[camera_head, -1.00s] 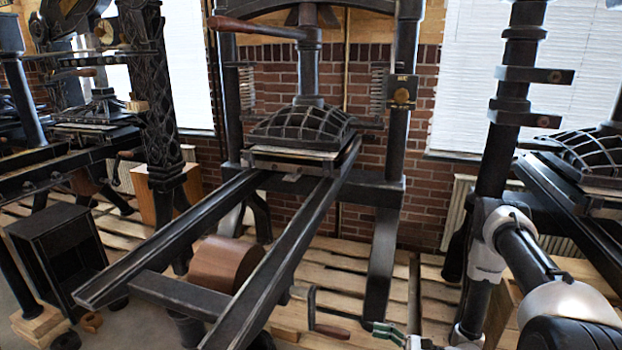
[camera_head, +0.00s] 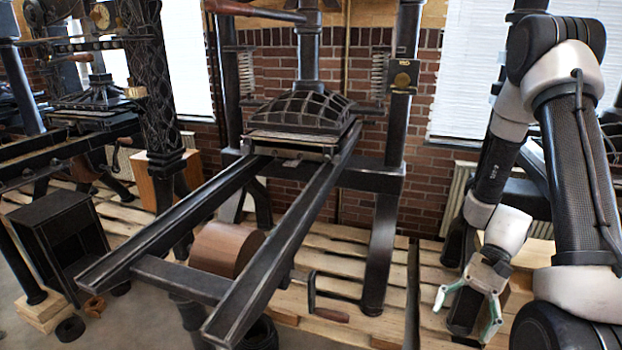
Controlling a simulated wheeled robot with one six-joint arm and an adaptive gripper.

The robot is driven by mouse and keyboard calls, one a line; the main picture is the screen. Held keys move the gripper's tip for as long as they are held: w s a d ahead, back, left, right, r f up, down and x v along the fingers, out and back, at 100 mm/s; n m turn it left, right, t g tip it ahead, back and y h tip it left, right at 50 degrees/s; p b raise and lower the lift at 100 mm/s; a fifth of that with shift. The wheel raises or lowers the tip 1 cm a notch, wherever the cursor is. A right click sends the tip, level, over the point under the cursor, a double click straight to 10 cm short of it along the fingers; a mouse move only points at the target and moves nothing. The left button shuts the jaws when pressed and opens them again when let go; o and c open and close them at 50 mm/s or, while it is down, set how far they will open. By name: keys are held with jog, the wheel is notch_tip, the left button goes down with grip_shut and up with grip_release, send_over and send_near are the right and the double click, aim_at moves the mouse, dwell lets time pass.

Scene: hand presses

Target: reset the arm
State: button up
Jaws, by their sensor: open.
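My gripper (camera_head: 466,318) is at the lower right, pointing down with its two greenish fingers spread apart. My arm (camera_head: 575,160) is folded, rising along the right side and bending down to the gripper. The central hand press (camera_head: 300,128) stands left of the gripper, with two long black rails reaching toward me. The press crank handle (camera_head: 330,314) hangs below the right rail, left of the gripper and apart from it.
A black open cabinet (camera_head: 55,240) stands at the left. Another press (camera_head: 95,95) is behind it. A wooden drum (camera_head: 226,248) sits under the rails. Pallet boards (camera_head: 400,285) cover the floor between the crank and my gripper. A press at the right is largely hidden by my arm.

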jog(key=s+d+r+n+t+h, duration=0.1)
jog(key=r+n+t+h, duration=0.3)
jog(key=r, duration=1)
jog(key=s+d+r+n+t+h, duration=0.2)
jog(key=r+t, duration=0.5)
jog(key=r, duration=0.7)
jog(key=shift+d+r+n+t+h, duration=0.15)
jog(key=shift+d+n+t+h, duration=0.25)
jog(key=shift+d+n+h, duration=0.65)
jog(key=shift+d, duration=0.1)
